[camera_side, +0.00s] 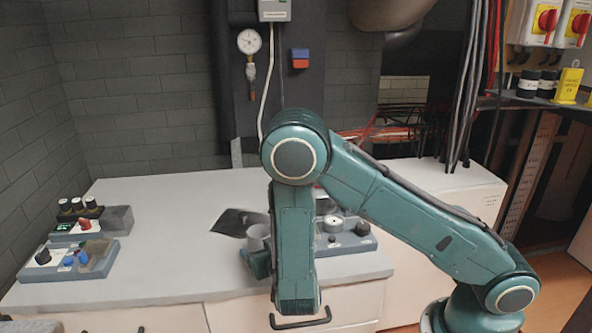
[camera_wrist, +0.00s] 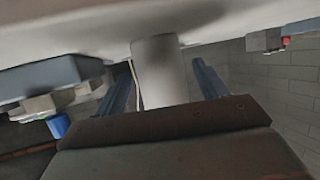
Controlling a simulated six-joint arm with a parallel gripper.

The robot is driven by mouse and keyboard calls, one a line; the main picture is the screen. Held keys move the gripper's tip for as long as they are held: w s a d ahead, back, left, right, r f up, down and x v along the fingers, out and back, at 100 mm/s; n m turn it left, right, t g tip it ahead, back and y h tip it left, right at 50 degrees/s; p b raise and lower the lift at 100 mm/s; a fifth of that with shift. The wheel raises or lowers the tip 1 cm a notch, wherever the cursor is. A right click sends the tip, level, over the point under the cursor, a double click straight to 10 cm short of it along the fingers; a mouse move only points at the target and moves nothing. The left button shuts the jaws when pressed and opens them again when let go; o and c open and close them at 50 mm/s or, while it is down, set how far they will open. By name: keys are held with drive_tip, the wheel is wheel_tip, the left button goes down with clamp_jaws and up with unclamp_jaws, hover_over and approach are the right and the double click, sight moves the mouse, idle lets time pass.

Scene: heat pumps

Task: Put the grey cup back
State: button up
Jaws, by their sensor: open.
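The grey cup (camera_side: 259,232) stands on the pale worktop near the right edge of a dark flat mat (camera_side: 232,222) in the side view. In the wrist view, which is upside down, the cup (camera_wrist: 160,72) is in the middle, between the two blue fingers of my gripper (camera_wrist: 162,66). The fingers are open, with a visible gap on each side of the cup. In the side view my arm hides most of the gripper, and the cup's base is partly hidden.
A control box (camera_side: 340,236) with knobs stands right of my forearm, partly hidden by it. Two boxes with buttons, one of them (camera_side: 70,258) nearer the front, stand at the left. The worktop (camera_side: 160,215) between them and the mat is clear. A grey brick wall (camera_side: 130,90) stands behind.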

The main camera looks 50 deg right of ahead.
drive_tip(key=v, duration=0.9)
drive_tip(key=shift+w+d+r, duration=0.1)
drive_tip(key=shift+r, duration=0.05)
idle(0.5)
drive_tip(key=s+d+r+m+g, duration=0.3)
drive_tip(key=s+d+r+g, duration=0.2)
drive_tip(key=d+r+g, duration=0.3)
drive_tip(key=s+a+r+n+t+y, duration=0.1)
drive_tip(key=s+r+n+y, duration=0.5)
drive_tip(key=s+r, duration=0.6)
drive_tip(key=s+n, duration=0.2)
drive_tip(key=s, duration=0.1)
drive_tip(key=shift+a, duration=0.35)
